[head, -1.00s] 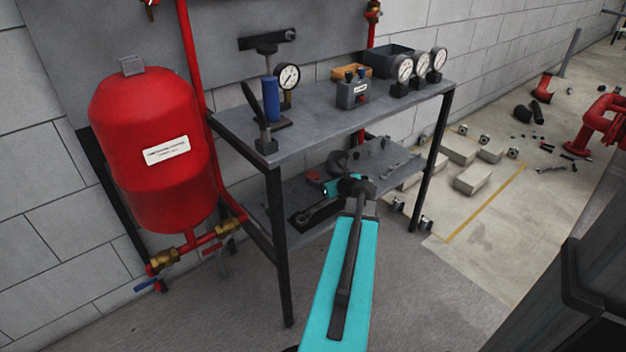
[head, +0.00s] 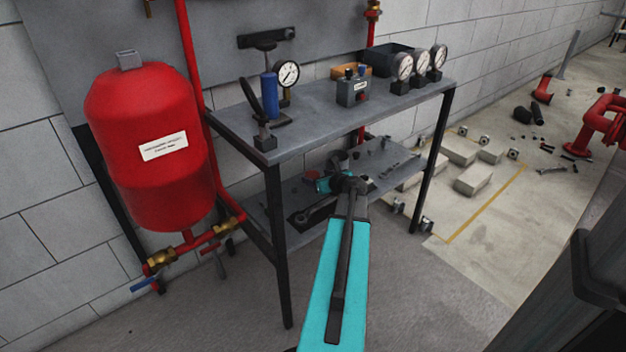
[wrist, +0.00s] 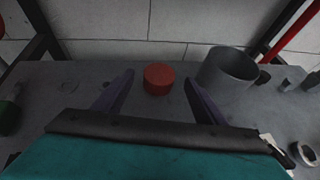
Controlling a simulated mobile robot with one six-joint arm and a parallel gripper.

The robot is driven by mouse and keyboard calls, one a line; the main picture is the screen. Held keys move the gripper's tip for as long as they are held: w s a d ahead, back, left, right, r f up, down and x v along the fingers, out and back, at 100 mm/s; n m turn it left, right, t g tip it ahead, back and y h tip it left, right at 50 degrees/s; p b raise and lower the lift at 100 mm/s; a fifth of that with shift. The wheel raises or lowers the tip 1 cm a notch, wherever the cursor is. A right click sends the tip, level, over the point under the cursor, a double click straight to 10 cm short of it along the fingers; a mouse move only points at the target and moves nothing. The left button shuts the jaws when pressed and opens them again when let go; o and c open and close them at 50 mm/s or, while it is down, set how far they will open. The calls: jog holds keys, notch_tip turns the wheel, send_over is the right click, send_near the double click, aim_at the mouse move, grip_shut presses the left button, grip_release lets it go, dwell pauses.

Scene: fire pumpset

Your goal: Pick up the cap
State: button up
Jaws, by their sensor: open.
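A short round red cap (wrist: 158,79) stands on the lower shelf (wrist: 75,85) in the wrist view. My gripper (wrist: 159,84) is open, with one finger on each side of the cap in the picture and a gap on both sides. I cannot tell how far the fingertips are from it in depth. In the head view a small red thing (head: 311,175), seemingly the cap, shows on the lower shelf, partly covered by my wrist. My arm reaches in under the bench top, and my fingers are hidden there.
A grey cup-like container (wrist: 229,70) stands close right of the cap. A green item (wrist: 8,117) is at the left edge. The bench top (head: 320,118) with gauges lies above my gripper. A dark bench leg (head: 432,160) and a red tank (head: 150,190) flank the shelf.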

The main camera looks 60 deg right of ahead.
jog(key=shift+b+x, duration=0.35)
jog(key=shift+x, duration=1.05)
jog(key=c, duration=1.2)
